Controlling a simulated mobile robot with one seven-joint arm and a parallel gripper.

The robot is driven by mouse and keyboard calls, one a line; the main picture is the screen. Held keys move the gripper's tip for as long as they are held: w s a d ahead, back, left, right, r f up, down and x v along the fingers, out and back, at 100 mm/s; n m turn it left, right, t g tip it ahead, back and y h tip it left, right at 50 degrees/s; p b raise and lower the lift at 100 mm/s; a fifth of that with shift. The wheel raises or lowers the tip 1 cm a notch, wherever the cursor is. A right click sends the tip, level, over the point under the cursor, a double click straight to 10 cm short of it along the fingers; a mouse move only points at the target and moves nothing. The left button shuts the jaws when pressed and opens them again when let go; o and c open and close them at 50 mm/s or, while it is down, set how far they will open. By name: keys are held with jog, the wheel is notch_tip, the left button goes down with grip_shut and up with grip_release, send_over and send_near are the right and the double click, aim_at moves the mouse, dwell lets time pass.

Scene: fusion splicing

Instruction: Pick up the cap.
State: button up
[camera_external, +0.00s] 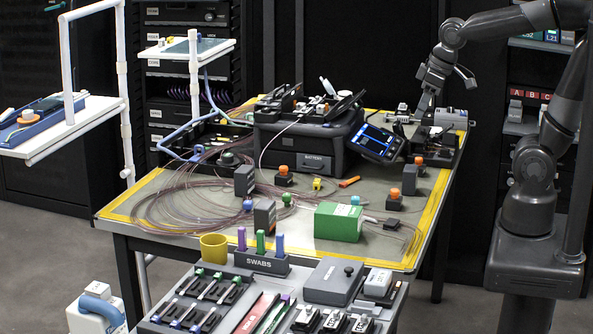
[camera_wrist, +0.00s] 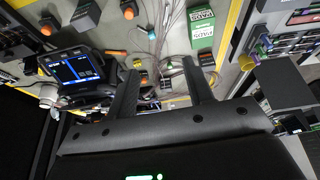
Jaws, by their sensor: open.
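I cannot tell for certain which item is the cap. Small coloured pieces that may be caps lie on the grey work mat (camera_external: 300,225): a blue one (camera_external: 248,205), a green one (camera_external: 287,199) and a small yellow one (camera_external: 317,184). Orange-topped dark blocks (camera_external: 394,194) also stand there. My gripper (camera_external: 425,98) is above the far right part of the table, near the splicer and its tilted screen (camera_external: 378,143). In the wrist view my gripper (camera_wrist: 160,62) has its two fingers wide apart with nothing held between them.
A green box (camera_external: 338,222), dark upright blocks (camera_external: 264,217) and a coil of thin fibre (camera_external: 165,205) occupy the mat. A yellow cup (camera_external: 214,247), a swab holder (camera_external: 260,262) and a tool tray are in front. The screen (camera_wrist: 72,68) is close beside my gripper.

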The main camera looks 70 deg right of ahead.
jog(key=w+d+f+n+g, duration=0.1)
jog(key=w+d+f+g, duration=0.1)
jog(key=w+f, duration=0.6)
jog(key=n+g, duration=0.1)
jog(key=g, duration=0.1)
send_over(355, 197)
jog(key=f, duration=1.6)
jog(key=shift+a, duration=0.3)
jog(key=shift+d+f, duration=0.2)
jog(key=shift+f, duration=1.15)
jog(key=shift+d+f, duration=0.15)
jog(key=shift+f, duration=1.2)
grip_shut()
jog(key=shift+r, duration=0.1)
